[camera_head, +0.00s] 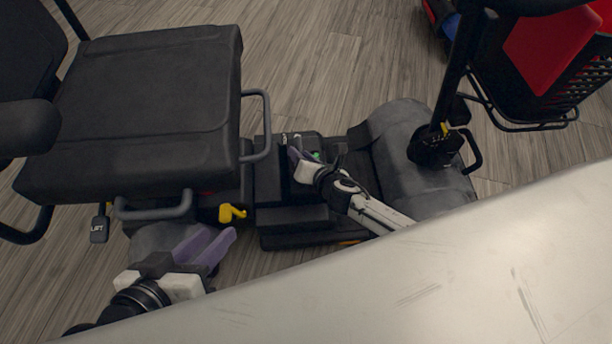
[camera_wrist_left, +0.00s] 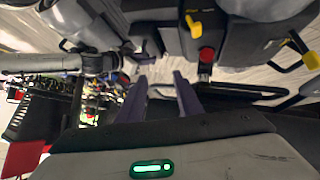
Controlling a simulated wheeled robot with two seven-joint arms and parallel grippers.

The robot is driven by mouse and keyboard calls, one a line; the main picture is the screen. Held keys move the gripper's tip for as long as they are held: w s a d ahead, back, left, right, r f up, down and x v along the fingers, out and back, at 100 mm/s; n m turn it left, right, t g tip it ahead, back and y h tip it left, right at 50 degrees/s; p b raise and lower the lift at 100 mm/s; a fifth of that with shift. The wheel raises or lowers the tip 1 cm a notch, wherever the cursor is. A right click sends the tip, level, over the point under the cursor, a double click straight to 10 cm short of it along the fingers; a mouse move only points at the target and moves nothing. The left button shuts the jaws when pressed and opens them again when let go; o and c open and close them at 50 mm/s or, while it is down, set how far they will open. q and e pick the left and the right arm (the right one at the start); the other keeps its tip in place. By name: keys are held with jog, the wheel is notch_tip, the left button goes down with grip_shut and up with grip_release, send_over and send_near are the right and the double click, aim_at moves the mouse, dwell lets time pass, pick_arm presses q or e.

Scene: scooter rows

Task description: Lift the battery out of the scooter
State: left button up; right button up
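The scooter's black seat (camera_head: 150,110) is at the left in the head view and its grey front cover (camera_head: 410,150) is at the right.
A yellow lever (camera_head: 231,213) sticks out below the seat's front edge. A pale surface (camera_head: 430,280) fills the lower right. The steering column (camera_head: 457,70) and a red and black basket (camera_head: 545,60) stand at upper right. Wooden floor (camera_head: 320,60) is clear behind.

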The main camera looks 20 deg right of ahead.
jog(key=shift+w+a+f, duration=0.1)
jog(key=shift+w+f, duration=0.2)
jog(key=shift+w, duration=0.15)
grip_shut()
dwell(1.1)
jog(key=shift+w+r, duration=0.2)
jog(key=shift+r, duration=0.15)
